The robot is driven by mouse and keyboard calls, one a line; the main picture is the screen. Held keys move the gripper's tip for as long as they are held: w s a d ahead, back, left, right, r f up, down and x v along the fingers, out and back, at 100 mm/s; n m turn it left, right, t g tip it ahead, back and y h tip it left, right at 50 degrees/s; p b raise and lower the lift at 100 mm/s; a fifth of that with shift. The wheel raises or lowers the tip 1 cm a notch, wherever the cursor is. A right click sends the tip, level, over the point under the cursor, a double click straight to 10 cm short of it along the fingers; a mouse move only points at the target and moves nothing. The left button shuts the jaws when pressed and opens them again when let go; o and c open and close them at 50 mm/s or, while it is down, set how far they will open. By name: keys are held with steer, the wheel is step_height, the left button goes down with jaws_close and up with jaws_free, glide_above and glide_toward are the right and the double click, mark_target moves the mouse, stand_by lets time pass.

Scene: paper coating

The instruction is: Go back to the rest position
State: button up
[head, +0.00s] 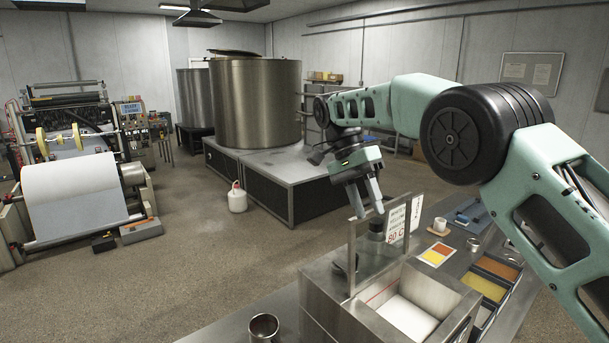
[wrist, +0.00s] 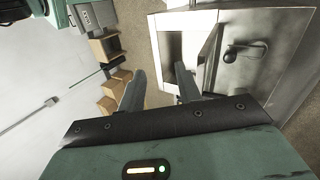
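My gripper (head: 367,210) hangs from the raised arm, fingers pointing down, above the steel bath unit (head: 322,312) in the head view. Its two grey fingers are apart, and I see nothing held between them. The wrist view shows the gripper (wrist: 160,88) too, with a gap between the fingers. In that view a steel housing (wrist: 270,75) with a black knob (wrist: 232,52) is beyond the fingers at the right. Whether a fingertip touches the unit's upright frame I cannot tell.
An open basin with white contents (head: 408,318) is in the unit. A metal cup (head: 263,328) stands at the bench's front left. Yellow and orange trays (head: 482,283), a white cup (head: 439,225) and a colour card (head: 436,254) lie to the right. Large tanks (head: 256,100) stand behind.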

steer(key=s+a+f+n+t+y+b, duration=0.1)
steer(key=s+a+f+n+y+b, duration=0.1)
steer(key=s+f+n+b, duration=0.55)
steer(key=s+a+f+n+t+y+b, duration=0.1)
steer(key=s+a+f+n+t+b, duration=0.25)
steer(key=s, duration=0.75)
steer(key=s+d+f+n+b, duration=0.3)
steer(key=s+f, duration=0.3)
steer(key=s, duration=0.2)
steer(key=s+d+f+n+y+b, duration=0.1)
steer(key=s+d+f+n+b, duration=0.2)
steer(key=s+f, duration=0.4)
steer(key=shift+s+d+f, duration=0.3)
steer(key=shift+s+d, duration=0.25)
steer(key=shift+s, duration=0.5)
